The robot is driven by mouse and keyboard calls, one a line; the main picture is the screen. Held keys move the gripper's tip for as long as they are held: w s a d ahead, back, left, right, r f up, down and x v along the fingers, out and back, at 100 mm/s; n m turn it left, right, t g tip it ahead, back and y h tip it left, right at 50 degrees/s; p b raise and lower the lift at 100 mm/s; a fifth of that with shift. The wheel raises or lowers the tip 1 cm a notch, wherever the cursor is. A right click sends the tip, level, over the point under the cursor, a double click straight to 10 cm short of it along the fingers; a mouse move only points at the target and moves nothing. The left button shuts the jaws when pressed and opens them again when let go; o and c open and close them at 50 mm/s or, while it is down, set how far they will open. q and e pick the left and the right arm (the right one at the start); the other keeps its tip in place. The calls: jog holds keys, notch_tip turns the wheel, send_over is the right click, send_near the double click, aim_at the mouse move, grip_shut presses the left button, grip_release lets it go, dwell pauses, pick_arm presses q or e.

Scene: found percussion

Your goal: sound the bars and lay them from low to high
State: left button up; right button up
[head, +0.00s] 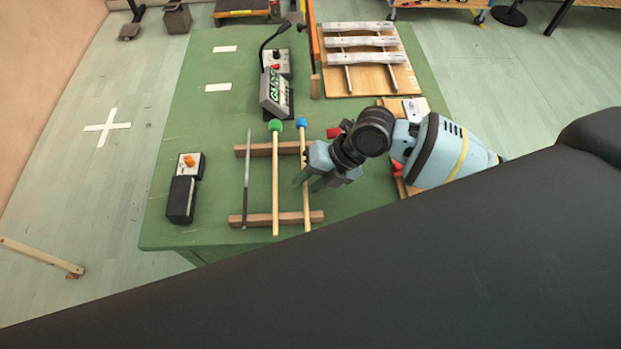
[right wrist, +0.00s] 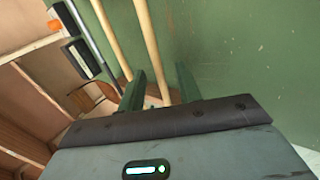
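Several grey metal bars (head: 361,42) lie across rails on a wooden board (head: 406,78) at the back right of the green table. A green-headed mallet (head: 275,185) and a blue-headed mallet (head: 303,150) lie side by side across two wooden rests. My right gripper (head: 309,181) is at the blue-headed mallet's shaft. In the right wrist view its two fingers (right wrist: 160,90) are apart, and a pale mallet shaft (right wrist: 148,40) runs down toward the gap between them. I cannot tell whether they touch it. My left gripper is not in view.
A thin dark rod (head: 246,180) lies left of the mallets on the rests (head: 262,219). A black box with an orange knob (head: 189,160) stands farther left. A labelled device (head: 275,92) stands behind the mallets. Another wooden board (head: 391,103) lies partly behind my right arm.

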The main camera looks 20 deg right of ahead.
jog(key=v, duration=0.7)
jog(key=shift+d+r, duration=0.25)
jog(key=shift+r, duration=0.1)
jog(key=shift+s, duration=0.25)
dwell(0.5)
